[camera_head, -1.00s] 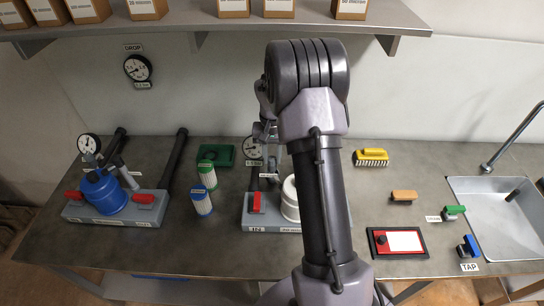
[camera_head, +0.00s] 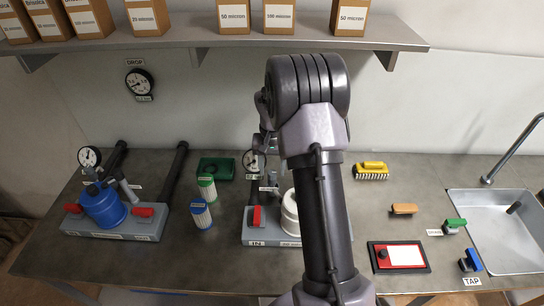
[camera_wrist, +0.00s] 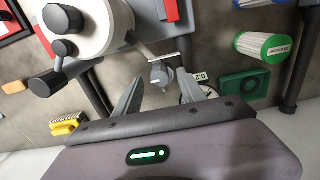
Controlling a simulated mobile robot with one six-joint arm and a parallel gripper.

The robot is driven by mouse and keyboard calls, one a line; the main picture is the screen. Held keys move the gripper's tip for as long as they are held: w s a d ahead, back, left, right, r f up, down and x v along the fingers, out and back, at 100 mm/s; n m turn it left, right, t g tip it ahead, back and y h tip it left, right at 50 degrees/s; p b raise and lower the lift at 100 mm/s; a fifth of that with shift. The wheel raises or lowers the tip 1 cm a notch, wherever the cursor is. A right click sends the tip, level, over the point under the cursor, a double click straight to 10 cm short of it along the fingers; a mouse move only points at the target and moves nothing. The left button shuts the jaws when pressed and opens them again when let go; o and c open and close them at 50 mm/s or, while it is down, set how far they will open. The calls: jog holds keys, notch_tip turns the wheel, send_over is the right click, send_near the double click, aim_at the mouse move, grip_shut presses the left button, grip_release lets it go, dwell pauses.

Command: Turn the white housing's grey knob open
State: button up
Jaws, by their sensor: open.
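The white housing (camera_head: 289,214) stands on a grey base in the middle of the bench, partly hidden behind my arm. In the wrist view the white housing (camera_wrist: 103,38) is at upper left, with dark knobs on and beside it. A grey knob (camera_wrist: 160,76) with a pale pointer line sits on a thin pipe off the housing. My gripper (camera_wrist: 166,78) is open, its two fingers spread to either side of the grey knob, with nothing held. I cannot tell whether the fingers touch it. In the head view the gripper is mostly hidden by the arm.
A blue housing (camera_head: 104,206) on its own base stands at left. A yellow brush (camera_head: 371,171), a red-black board (camera_head: 398,257) and a sink (camera_head: 500,230) lie right.

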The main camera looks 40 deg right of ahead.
aim_at(272, 172)
notch_tip(272, 172, up, 16)
jog(key=p, duration=0.4)
jog(key=shift+r, duration=0.2)
jog(key=s+a+r+n+t+b, duration=0.1)
jog(key=s+a+r+t+b, duration=0.2)
jog(key=s+a, duration=0.55)
jog(key=s+a+r+n+t+b, duration=0.1)
jog(key=s+a+r+b, duration=0.3)
jog(key=a, duration=0.8)
jog(key=s+a+f+t+y+b, duration=0.1)
jog(key=s+a+f, duration=0.2)
jog(key=s, duration=0.2)
jog(key=s+a+f+n+y+b, duration=0.1)
jog(key=s+a+f+b, duration=0.1)
jog(key=s, duration=0.4)
jog(key=shift+s+a+f+t, duration=0.25)
jog(key=shift+a+f+t, duration=0.15)
jog(key=shift+a+f, duration=0.25)
